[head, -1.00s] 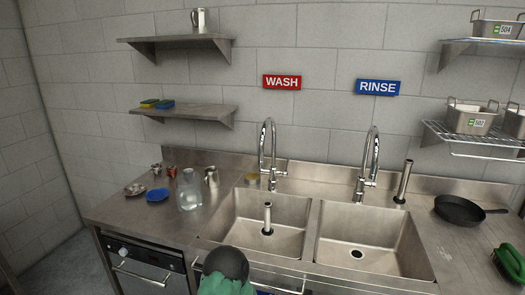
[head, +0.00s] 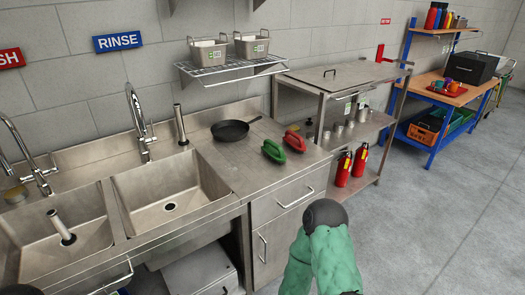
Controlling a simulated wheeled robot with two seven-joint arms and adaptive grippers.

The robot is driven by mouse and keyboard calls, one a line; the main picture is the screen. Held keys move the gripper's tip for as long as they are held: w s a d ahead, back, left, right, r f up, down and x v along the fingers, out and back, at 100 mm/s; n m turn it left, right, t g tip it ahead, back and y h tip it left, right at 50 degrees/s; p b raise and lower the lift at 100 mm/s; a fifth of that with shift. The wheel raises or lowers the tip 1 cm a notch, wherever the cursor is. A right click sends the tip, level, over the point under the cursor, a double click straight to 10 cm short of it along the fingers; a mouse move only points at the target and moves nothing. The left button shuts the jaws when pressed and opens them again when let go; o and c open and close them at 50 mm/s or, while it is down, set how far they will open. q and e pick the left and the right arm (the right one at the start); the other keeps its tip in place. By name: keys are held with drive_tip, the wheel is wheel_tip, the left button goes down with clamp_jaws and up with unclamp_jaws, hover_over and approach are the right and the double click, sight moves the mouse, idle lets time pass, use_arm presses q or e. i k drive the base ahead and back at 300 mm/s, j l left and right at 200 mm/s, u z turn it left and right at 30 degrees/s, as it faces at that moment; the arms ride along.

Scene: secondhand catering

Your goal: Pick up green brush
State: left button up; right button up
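The green brush (head: 273,152) lies on the steel counter to the right of the sinks, near the counter's right part. A similar red brush (head: 295,142) lies just to its right and slightly behind. Nothing of mine touches either brush. A green-covered part of my own arm with a dark rounded end shows at the bottom, in front of the counter. Neither of my grippers can be seen.
A black frying pan (head: 233,130) sits behind and left of the green brush. The right sink basin (head: 172,198) is to the left. Open floor lies at right.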

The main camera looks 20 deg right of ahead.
sight(276, 152)
drive_tip(key=k+j+u, duration=0.1)
drive_tip(key=j, duration=0.3)
drive_tip(key=k+j+u, duration=0.15)
drive_tip(key=j, duration=0.3)
drive_tip(key=k+j+u, duration=0.1)
drive_tip(key=j, duration=0.35)
drive_tip(key=k+j+u, duration=0.1)
drive_tip(key=j, duration=0.35)
drive_tip(key=k+z, duration=0.1)
drive_tip(key=z, duration=1)
drive_tip(key=i+l+u, duration=0.15)
drive_tip(key=u, duration=0.3)
drive_tip(key=i+l+u, duration=0.1)
drive_tip(key=l+u, duration=0.15)
drive_tip(key=u, duration=0.2)
drive_tip(key=i+l+u, duration=0.2)
drive_tip(key=l, duration=0.65)
drive_tip(key=i+l+u, duration=0.25)
drive_tip(key=l, duration=0.6)
drive_tip(key=l+u, duration=0.2)
drive_tip(key=l, duration=0.7)
drive_tip(key=k, duration=0.05)
